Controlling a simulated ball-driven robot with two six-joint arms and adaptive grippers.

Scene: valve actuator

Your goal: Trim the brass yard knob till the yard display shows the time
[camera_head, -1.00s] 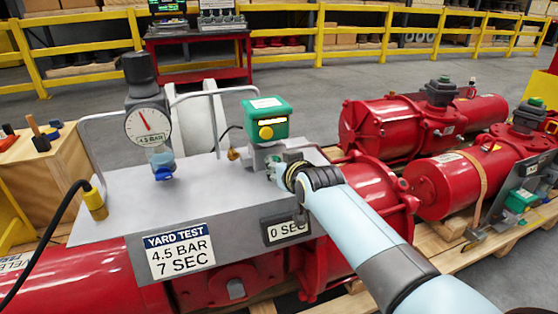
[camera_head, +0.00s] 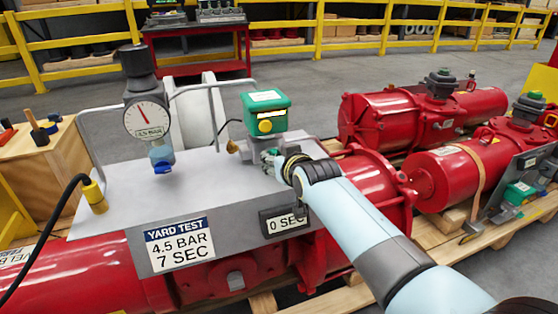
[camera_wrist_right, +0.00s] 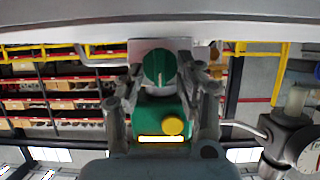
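The brass knob (camera_head: 233,147) sits on the left side of the grey block under the green box (camera_head: 266,113) with its yellow button. The display (camera_head: 283,222) reads 0 SEC, its right end partly covered by my right arm. The yard test sign (camera_head: 180,246) reads 4.5 BAR, 7 SEC. My right gripper (camera_head: 272,160) is at the front of the block, right of the brass knob. In the right wrist view, its open fingers (camera_wrist_right: 162,70) stand either side of a round green knob (camera_wrist_right: 158,67); contact is unclear. My left gripper is out of view.
A pressure gauge (camera_head: 147,118) with a blue-based regulator stands on the grey plate (camera_head: 120,205), left of the block. Metal guard rails (camera_head: 100,108) rise around it. Red actuators (camera_head: 455,172) lie on pallets to the right. The plate between gauge and block is clear.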

